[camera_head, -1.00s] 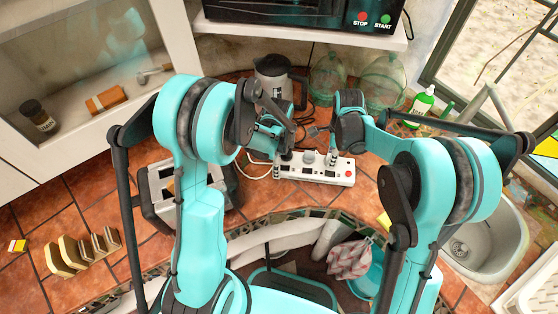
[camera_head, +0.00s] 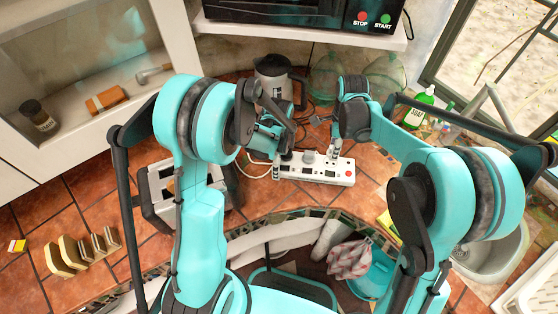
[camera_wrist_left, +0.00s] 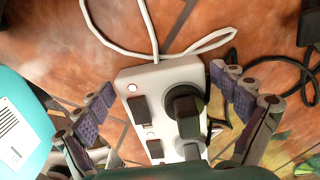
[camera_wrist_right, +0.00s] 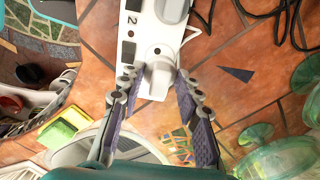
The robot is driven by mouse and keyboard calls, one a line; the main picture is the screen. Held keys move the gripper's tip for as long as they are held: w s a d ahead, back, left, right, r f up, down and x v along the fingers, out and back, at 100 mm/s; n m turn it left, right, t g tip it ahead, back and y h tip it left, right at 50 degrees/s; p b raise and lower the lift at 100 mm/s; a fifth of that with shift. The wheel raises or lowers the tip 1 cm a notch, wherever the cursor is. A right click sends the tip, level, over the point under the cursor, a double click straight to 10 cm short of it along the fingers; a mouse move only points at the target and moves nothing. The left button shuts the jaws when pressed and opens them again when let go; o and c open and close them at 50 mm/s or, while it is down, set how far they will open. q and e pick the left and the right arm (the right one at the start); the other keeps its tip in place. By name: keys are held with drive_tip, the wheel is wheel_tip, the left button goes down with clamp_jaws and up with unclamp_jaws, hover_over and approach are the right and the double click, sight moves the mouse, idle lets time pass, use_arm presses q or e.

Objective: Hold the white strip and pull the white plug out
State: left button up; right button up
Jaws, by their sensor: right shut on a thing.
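The white strip (camera_head: 322,175) lies on the tiled counter; its left end shows in the left wrist view (camera_wrist_left: 152,80) with a black plug (camera_wrist_left: 186,110) in it. My left gripper (camera_head: 281,165) is at that end, its two fingers apart on either side of the strip in the left wrist view (camera_wrist_left: 160,85). My right gripper (camera_head: 335,150) is over the right part of the strip. In the right wrist view (camera_wrist_right: 158,80) its fingers close on the white plug (camera_wrist_right: 160,70). I cannot tell whether the plug's pins are still in the socket.
A grey kettle (camera_head: 272,72) and green glass jars (camera_head: 385,72) stand behind the strip, with loose black cables nearby. A toaster (camera_head: 160,195) is left of it, a green soap bottle (camera_head: 420,105) and sink (camera_head: 485,255) to the right. The counter's curved edge is in front.

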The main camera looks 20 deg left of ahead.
use_arm(q)
drive_tip(key=shift+r, duration=0.1)
wheel_tip(320, 180, up, 12)
idle(0.6)
